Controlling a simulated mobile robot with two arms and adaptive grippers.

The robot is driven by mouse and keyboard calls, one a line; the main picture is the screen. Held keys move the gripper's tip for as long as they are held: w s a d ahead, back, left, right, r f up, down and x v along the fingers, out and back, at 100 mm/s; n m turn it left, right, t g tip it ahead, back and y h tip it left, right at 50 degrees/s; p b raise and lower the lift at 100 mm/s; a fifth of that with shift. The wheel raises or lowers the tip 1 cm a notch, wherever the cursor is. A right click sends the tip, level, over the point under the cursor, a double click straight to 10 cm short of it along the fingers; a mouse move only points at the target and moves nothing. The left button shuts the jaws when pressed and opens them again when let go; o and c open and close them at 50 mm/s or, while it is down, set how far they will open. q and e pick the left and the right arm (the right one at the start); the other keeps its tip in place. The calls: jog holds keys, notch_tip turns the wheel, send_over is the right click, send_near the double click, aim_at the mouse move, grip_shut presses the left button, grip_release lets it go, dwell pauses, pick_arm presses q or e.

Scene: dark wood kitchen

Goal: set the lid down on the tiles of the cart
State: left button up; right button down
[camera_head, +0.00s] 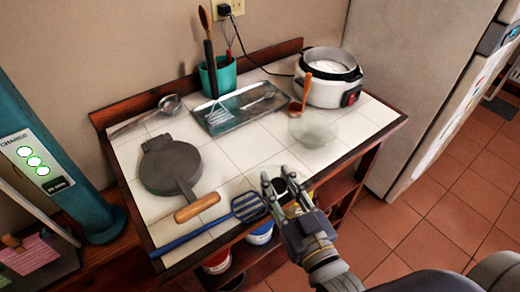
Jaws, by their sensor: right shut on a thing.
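My right gripper (280,178) is over the front right edge of the tiled cart top (255,147). It is shut on a small dark round thing (290,184) that shows partly between its fingers. This seems to be the lid, but its outline is hard to make out. A clear round glass piece (313,131) is just beyond the fingertips, in front of the cooker; I cannot tell whether it is a bowl or a glass cover. The white rice cooker (329,91) stands uncovered at the back right with white contents. My left gripper is not in view.
A wooden spoon (301,93) is by the cooker. A metal tray (234,112), a teal utensil pot (224,76), a ladle (160,110), a round dark iron (171,168) and a blue slotted turner (228,219) occupy the cart. Bare tiles lie in the middle and at right.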

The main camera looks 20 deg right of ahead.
aim_at(286, 196)
jog(key=w, duration=0.3)
jog(key=shift+w+d+r+p, duration=0.1)
jog(key=shift+w+d+p, duration=0.05)
jog(key=shift+w+p, duration=0.25)
jog(key=w, duration=0.5)
jog(key=w+f+p, duration=0.1)
jog(key=w, duration=0.2)
jog(key=shift+d, duration=0.2)
notch_tip(286, 196, down, 3)
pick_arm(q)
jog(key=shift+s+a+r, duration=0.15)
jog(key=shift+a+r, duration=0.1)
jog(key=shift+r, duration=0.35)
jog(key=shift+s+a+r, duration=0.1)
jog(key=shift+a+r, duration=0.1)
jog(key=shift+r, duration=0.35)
pick_arm(e)
jog(key=shift+f, duration=0.35)
jog(key=c, duration=1.2)
grip_release()
jog(key=shift+f, duration=0.1)
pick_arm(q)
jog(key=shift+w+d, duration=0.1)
pick_arm(e)
jog(key=shift+s, duration=0.1)
